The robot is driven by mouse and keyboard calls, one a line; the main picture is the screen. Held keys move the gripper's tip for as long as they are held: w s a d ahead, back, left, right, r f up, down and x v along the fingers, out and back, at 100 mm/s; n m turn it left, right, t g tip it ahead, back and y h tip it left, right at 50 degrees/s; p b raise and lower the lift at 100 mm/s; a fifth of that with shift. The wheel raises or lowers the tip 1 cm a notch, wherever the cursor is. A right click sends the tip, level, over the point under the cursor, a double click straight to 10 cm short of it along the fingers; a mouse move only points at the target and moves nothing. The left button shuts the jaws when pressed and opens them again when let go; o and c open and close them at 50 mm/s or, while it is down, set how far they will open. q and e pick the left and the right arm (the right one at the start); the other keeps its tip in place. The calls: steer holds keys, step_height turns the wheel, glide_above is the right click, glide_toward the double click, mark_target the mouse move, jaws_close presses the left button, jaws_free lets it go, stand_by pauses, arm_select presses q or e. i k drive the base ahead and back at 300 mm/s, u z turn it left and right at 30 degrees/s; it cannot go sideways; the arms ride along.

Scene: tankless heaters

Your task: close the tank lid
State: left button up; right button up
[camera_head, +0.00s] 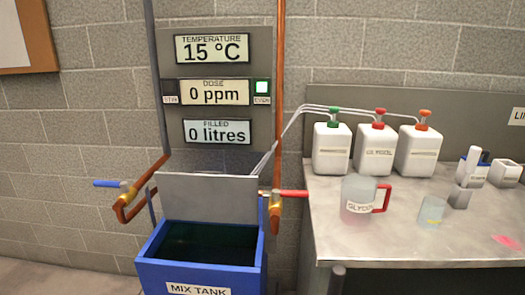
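The blue mix tank (200,277) stands at the bottom centre, with a "MIX TANK" label on its front. Its top is open and its dark inside shows. A flat grey panel (208,198) stands raised at the tank's back edge and looks like the tank lid, tilted up and open. Whether it is hinged there I cannot tell. Neither of my grippers shows in this view.
Copper pipes with a blue-handled valve (108,184) and a red-handled valve (290,193) flank the panel. A display board (262,55) is behind. On the right bench (390,235) stand white pump jugs (332,150), a glycol pitcher (358,194) and a beaker (431,211).

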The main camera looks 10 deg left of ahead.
mark_target(208, 196)
steer(key=k, duration=0.45)
steer(key=z, duration=1.6)
steer(key=i, duration=1.2)
steer(key=u, duration=4.7)
steer(key=i, duration=1.55)
steer(key=z, duration=2.75)
